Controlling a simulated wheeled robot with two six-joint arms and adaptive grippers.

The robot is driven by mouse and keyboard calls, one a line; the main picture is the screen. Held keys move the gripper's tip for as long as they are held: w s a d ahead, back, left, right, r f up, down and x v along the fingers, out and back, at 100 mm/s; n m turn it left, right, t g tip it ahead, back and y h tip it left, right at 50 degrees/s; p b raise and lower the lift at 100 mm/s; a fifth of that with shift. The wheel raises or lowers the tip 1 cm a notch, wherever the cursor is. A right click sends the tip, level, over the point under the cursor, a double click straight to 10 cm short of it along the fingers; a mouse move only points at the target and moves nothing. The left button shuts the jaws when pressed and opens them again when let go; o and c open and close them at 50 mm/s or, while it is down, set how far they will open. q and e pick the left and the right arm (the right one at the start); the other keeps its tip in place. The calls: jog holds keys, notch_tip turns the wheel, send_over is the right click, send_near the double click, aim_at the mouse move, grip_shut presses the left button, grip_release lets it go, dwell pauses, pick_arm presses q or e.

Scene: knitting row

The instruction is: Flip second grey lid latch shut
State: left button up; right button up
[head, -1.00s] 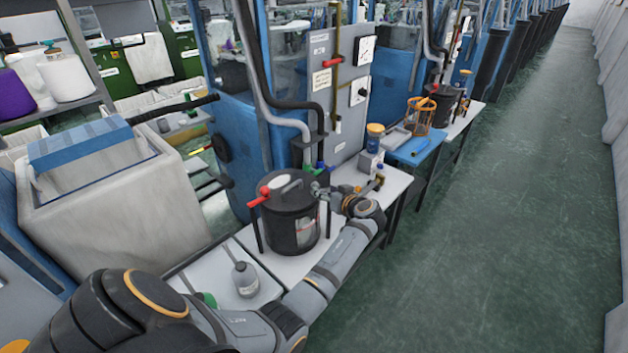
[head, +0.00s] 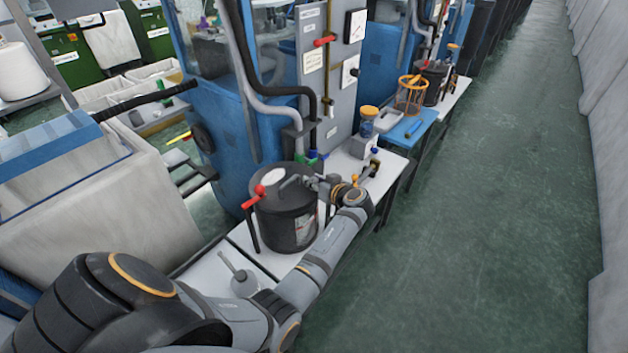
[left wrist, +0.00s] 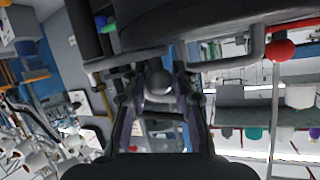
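The black pot (head: 287,222) stands on the white bench, its lid (head: 290,187) on top. A grey bar latch (head: 292,181) shows on the lid near the gripper, and a red-knobbed lever (head: 259,191) stands at the lid's left edge. My left gripper (head: 313,183) is at the lid's right rim. In the left wrist view, its two fingers (left wrist: 160,85) are apart, with a grey rounded knob (left wrist: 158,77) between them. Whether they touch it is unclear. The dark pot (left wrist: 200,20) fills the top there. The far side of the lid is hidden. My right gripper is out of view.
An orange-topped jar (head: 368,120) stands behind the gripper, and an orange basket (head: 410,95) on a blue mat further back. The green aisle floor (head: 490,200) at right is clear.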

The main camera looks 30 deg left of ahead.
pick_arm(q)
grip_shut()
jog(key=shift+a, duration=0.15)
jog(key=m+t, duration=0.1)
jog(key=a+m+t+h+p, duration=0.1)
jog(key=shift+w+r+m+t+h, duration=0.15)
jog(key=shift+w+m+t+h, duration=0.15)
jog(key=shift+w+m+t, duration=0.1)
jog(key=shift+w+m+t+h, duration=0.3)
jog(key=shift+m+t+h, duration=0.2)
jog(key=shift+m, duration=0.1)
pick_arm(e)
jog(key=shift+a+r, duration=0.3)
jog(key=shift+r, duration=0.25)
pick_arm(q)
jog(key=o, duration=0.6)
grip_release()
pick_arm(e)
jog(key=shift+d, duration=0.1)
